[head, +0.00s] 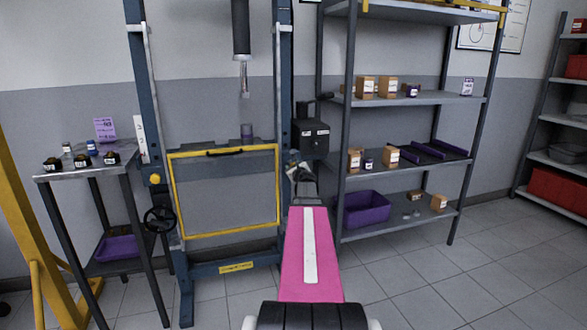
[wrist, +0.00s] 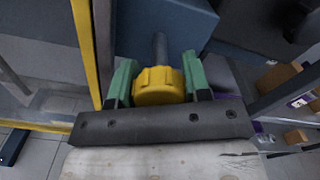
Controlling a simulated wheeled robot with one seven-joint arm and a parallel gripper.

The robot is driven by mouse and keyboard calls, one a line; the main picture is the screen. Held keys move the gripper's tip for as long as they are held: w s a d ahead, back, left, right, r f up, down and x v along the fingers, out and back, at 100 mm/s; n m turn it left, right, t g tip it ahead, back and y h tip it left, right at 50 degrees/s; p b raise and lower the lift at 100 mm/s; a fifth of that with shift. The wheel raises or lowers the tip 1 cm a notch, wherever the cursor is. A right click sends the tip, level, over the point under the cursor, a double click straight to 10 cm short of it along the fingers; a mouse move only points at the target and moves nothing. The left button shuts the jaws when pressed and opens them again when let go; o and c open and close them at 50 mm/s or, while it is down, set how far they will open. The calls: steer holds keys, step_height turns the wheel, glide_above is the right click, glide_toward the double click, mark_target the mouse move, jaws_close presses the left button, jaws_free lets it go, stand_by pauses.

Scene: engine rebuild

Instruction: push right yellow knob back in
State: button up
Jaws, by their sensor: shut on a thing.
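The right yellow knob (wrist: 160,86) shows in the wrist view between the green fingers of my gripper (wrist: 158,80). The gripper is shut on it from both sides. A dark shaft (wrist: 160,46) runs from the knob to the blue frame post (wrist: 185,22) behind. In the head view my gripper (head: 300,171) is at the press's right post, and the right knob is hidden there. The left yellow knob (head: 155,180) is on the left post. The press's yellow-edged guard panel (head: 225,235) stands closed between the posts.
A dark control box (head: 311,138) hangs on the right post just above my gripper. A shelf rack (head: 398,100) with small boxes and a purple bin (head: 362,209) stands close on the right. A metal side table (head: 85,168) stands left of the press. The floor at front right is clear.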

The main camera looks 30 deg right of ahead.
mark_target(290, 163)
steer(key=shift+x, duration=1.55)
steer(key=shift+s, duration=0.1)
steer(key=o, duration=1.3)
steer(key=shift+s+a, duration=0.1)
